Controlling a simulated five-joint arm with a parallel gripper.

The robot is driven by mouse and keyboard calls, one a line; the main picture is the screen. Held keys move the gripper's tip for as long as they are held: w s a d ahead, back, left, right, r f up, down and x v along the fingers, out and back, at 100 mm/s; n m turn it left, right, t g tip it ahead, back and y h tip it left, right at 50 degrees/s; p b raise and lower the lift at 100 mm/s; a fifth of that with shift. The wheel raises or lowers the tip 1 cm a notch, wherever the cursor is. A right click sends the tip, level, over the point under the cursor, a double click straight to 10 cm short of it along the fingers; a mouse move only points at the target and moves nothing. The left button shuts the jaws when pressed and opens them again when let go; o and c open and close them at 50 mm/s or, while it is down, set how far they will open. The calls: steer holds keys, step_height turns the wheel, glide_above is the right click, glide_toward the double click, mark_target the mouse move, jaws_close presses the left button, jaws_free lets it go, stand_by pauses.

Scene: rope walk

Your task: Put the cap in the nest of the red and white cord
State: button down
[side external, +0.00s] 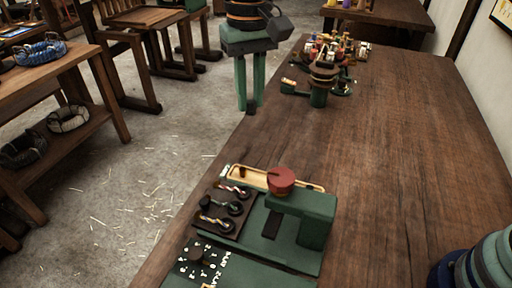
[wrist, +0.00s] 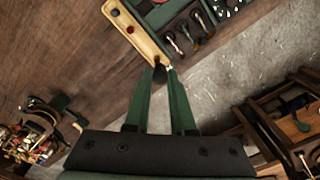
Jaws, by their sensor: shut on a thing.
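My gripper (side external: 251,100) hangs above the floor beyond the table's left edge, well behind the cord board. Its green fingers point down and are shut on a small dark cap (side external: 251,106). In the wrist view the cap (wrist: 160,73) shows between the fingertips, partly hidden by them. The red and white cord (side external: 235,190) lies on the dark board (side external: 222,229), the farthest of three cords, beside the pale tray. It also shows in the wrist view (wrist: 174,43). Its looped nest is small and its inside is hard to make out.
A pale wooden tray (side external: 245,176) lies behind the board. A green block (side external: 318,207) with a red knob (side external: 281,180) stands to the right. A dark-and-green stand (side external: 320,84) and a cluttered spool rack (side external: 335,48) are farther back.

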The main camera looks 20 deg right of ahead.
steer(key=f, duration=0.6)
steer(key=a+f, duration=0.1)
steer(key=f, duration=0.6)
steer(key=a+f, duration=0.1)
steer(key=f, duration=0.5)
steer(key=shift+s+a+f, duration=0.2)
steer(key=shift+s+f, duration=0.05)
steer(key=shift+f, duration=0.15)
steer(key=shift+f, duration=0.6)
steer(key=c, duration=0.8)
jaws_free()
steer(key=shift+o, duration=0.2)
steer(key=shift+r, duration=0.1)
